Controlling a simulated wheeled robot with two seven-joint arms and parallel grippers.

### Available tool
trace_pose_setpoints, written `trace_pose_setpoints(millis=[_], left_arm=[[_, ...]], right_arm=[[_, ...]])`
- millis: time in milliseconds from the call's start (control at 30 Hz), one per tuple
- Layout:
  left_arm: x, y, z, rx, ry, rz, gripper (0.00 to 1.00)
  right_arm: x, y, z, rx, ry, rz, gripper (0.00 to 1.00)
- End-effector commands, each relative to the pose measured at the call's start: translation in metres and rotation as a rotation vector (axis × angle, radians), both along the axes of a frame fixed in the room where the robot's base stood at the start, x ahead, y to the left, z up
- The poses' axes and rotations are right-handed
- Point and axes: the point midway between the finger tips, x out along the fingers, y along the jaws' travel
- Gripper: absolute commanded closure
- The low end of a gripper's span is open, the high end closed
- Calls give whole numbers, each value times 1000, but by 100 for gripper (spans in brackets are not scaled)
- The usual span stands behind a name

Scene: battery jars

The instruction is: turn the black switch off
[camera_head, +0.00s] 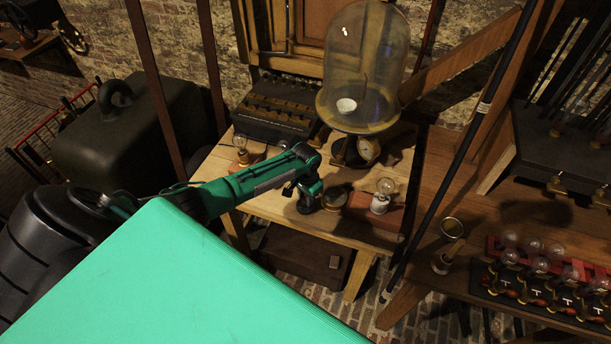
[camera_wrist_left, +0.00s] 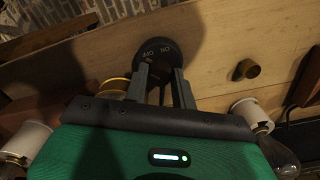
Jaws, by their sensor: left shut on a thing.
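The black switch (camera_wrist_left: 157,50) shows in the left wrist view as a round black plate marked ON and OFF, on the light wooden table. My left gripper (camera_wrist_left: 160,76) reaches onto it, with its two grey fingers shut on the switch's middle part. The fingers partly hide that part, and I cannot tell clearly which mark it points to. In the head view my left gripper (camera_head: 307,190) is over the wooden table (camera_head: 275,205), and the switch is largely hidden by it. My right gripper is in neither view.
A glass bell jar (camera_head: 365,65) stands behind the gripper. Bulbs on holders stand on both sides, one on the right (camera_head: 383,190) and one on the left (camera_head: 241,148). A small round brass-rimmed piece (camera_head: 336,196) is close by. A dark battery box (camera_head: 275,108) stands behind.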

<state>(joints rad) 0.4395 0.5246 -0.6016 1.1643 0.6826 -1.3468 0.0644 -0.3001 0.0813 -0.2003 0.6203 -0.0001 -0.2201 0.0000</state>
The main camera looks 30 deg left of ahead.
Motion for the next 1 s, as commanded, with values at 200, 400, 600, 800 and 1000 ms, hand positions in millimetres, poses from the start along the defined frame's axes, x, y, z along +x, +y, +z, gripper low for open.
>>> trace_pose_setpoints(millis=[200, 400, 600, 800, 1000], left_arm=[[2, 0, 2, 0, -5, 1, 97], [1, 0, 1, 0, -3, 0, 52], [1, 0, 1, 1, -2, -1, 52], [1, 1, 14, 0, -4, -1, 52], [2, 1, 49, 0, -6, -2, 52]], right_arm=[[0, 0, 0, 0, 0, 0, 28], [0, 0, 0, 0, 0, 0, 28], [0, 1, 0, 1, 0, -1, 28], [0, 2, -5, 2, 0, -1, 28], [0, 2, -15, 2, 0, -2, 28]])
